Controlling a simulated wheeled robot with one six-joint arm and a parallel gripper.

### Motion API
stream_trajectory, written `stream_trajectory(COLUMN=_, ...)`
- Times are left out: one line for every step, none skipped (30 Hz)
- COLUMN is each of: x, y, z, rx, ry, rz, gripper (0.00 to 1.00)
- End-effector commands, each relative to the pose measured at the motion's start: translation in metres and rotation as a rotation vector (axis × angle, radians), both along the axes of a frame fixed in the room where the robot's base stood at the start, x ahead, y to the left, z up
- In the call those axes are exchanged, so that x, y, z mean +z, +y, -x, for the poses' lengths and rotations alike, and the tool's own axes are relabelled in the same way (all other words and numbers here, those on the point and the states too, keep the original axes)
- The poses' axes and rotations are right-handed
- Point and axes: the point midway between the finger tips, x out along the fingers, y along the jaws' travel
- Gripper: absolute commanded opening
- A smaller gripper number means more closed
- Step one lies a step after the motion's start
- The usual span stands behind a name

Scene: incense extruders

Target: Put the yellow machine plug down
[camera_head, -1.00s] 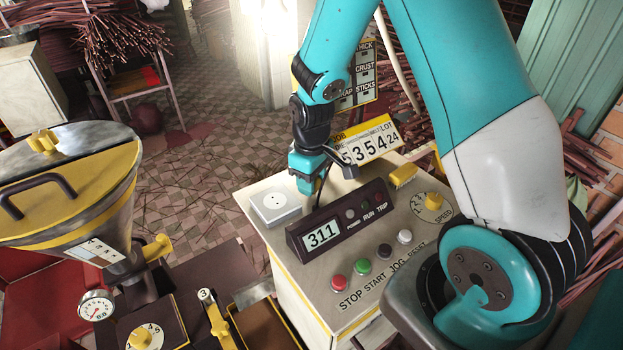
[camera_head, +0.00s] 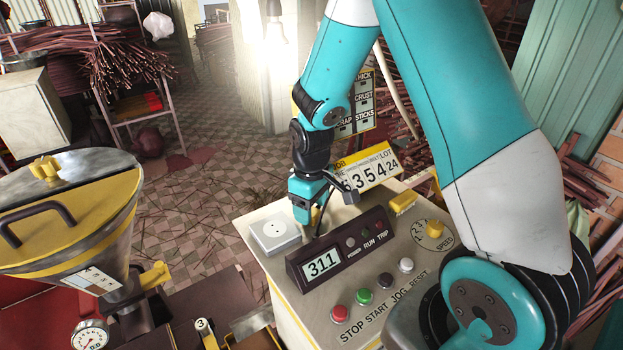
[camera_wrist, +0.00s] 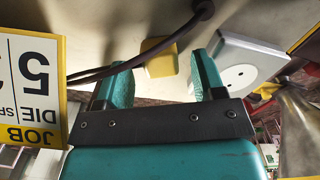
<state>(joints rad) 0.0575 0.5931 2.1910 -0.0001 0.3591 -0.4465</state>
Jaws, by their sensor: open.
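The yellow machine plug (camera_wrist: 160,57) is a small yellow block in the wrist view, just past and between my fingertips. It appears to lie on the pale console top. My gripper (camera_wrist: 163,82) is open, with a finger on either side and no visible grip on the plug. In the head view my gripper (camera_head: 303,212) points down behind the display panel, right of the white socket (camera_head: 275,233). The plug cannot be made out there. The socket (camera_wrist: 238,72) lies right of my fingers in the wrist view. A dark cord (camera_wrist: 130,65) passes close by the plug.
The console (camera_head: 250,215) carries a display panel (camera_head: 322,264), several buttons and a yellow speed dial (camera_head: 433,235). A number card (camera_head: 368,170) stands behind my gripper. A metal hopper (camera_head: 65,225) stands at left. Floor is open beyond the console.

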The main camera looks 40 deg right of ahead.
Motion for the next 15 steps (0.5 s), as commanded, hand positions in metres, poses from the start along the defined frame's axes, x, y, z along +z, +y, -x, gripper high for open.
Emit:
stream_trajectory(x=0.007, y=0.0, z=-0.002, rx=0.0, ry=-0.009, rz=0.001, gripper=0.63)
stream_trajectory(x=0.013, y=0.0, z=-0.002, rx=0.0, ry=-0.01, rz=0.0, gripper=0.63)
stream_trajectory(x=0.022, y=0.0, z=-0.002, rx=0.0, ry=-0.011, rz=0.001, gripper=0.63)
stream_trajectory(x=0.028, y=0.0, z=-0.002, rx=0.0, ry=-0.011, rz=0.001, gripper=0.63)
stream_trajectory(x=0.036, y=0.0, z=-0.002, rx=0.0, ry=-0.011, rz=0.001, gripper=0.63)
stream_trajectory(x=0.045, y=0.0, z=-0.002, rx=0.0, ry=-0.011, rz=0.001, gripper=0.63)
stream_trajectory(x=0.052, y=0.0, z=-0.002, rx=0.0, ry=-0.012, rz=0.0, gripper=0.63)
stream_trajectory(x=0.059, y=0.0, z=-0.002, rx=0.0, ry=-0.011, rz=0.001, gripper=0.63)
stream_trajectory(x=0.068, y=0.0, z=-0.001, rx=0.0, ry=-0.01, rz=0.0, gripper=0.63)
stream_trajectory(x=0.074, y=0.0, z=-0.001, rx=0.0, ry=-0.01, rz=0.0, gripper=0.63)
stream_trajectory(x=0.08, y=0.0, z=-0.001, rx=0.0, ry=-0.01, rz=0.0, gripper=0.63)
stream_trajectory(x=0.087, y=0.0, z=-0.001, rx=0.0, ry=-0.009, rz=0.001, gripper=0.63)
stream_trajectory(x=0.092, y=0.0, z=-0.001, rx=0.0, ry=-0.008, rz=0.0, gripper=0.63)
stream_trajectory(x=0.096, y=0.0, z=-0.001, rx=0.0, ry=-0.008, rz=0.0, gripper=0.63)
stream_trajectory(x=0.101, y=0.0, z=-0.001, rx=0.0, ry=-0.005, rz=0.0, gripper=0.63)
